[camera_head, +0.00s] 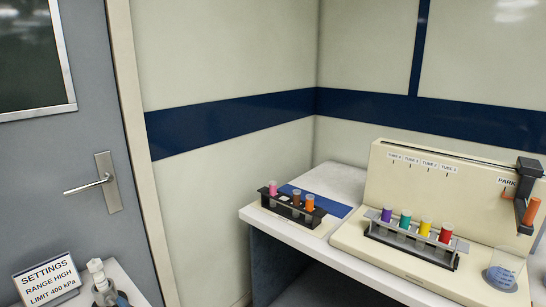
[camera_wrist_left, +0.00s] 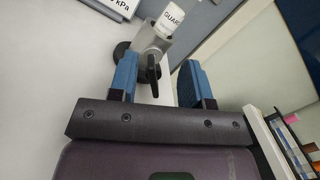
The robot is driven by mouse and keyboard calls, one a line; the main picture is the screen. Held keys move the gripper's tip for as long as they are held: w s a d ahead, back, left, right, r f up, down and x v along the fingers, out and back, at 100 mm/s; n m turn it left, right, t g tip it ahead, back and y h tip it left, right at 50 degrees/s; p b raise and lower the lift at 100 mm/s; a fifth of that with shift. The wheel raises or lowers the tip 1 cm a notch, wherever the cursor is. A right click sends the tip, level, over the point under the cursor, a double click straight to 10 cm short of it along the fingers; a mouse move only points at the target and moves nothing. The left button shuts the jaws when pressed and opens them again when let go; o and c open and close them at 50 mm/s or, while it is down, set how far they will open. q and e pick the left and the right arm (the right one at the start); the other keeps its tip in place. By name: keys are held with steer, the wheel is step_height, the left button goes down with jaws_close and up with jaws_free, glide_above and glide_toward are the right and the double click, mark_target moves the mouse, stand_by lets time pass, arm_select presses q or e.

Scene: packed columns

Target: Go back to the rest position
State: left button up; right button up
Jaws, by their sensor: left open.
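I cannot tell how far the fitting is from the fingers. What looks like the same fitting shows at the lower left of the head view (camera_head: 104,287), partly cut off by the frame's bottom edge. My right gripper is in neither view.
A settings sign (camera_head: 47,277) stands beside the fitting on a small white table (camera_head: 130,287). A grey door (camera_head: 75,150) is behind. The right bench (camera_head: 350,263) holds a black tube rack (camera_head: 290,211), a rack of coloured tubes (camera_head: 411,246), a beige apparatus (camera_head: 450,195) and a beaker (camera_head: 504,270).

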mark_target(113, 305)
arm_select(q)
steer(key=shift+s+d+f+n+g, duration=0.2)
steer(key=shift+s+d+f, duration=0.1)
steer(key=shift+d+f, duration=0.25)
steer(key=shift+s+d+f+n+g, duration=0.1)
steer(key=shift+s+d+f+g, duration=0.15)
steer(key=shift+d+f, duration=0.3)
steer(key=shift+w+a, duration=0.15)
steer(key=shift+a, duration=0.15)
steer(key=x, duration=0.5)
steer(key=shift+w+r, duration=0.1)
steer(key=shift+w, duration=0.35)
steer(key=shift+w+a, duration=0.2)
steer(key=shift+a, duration=0.1)
steer(key=shift+s, duration=0.1)
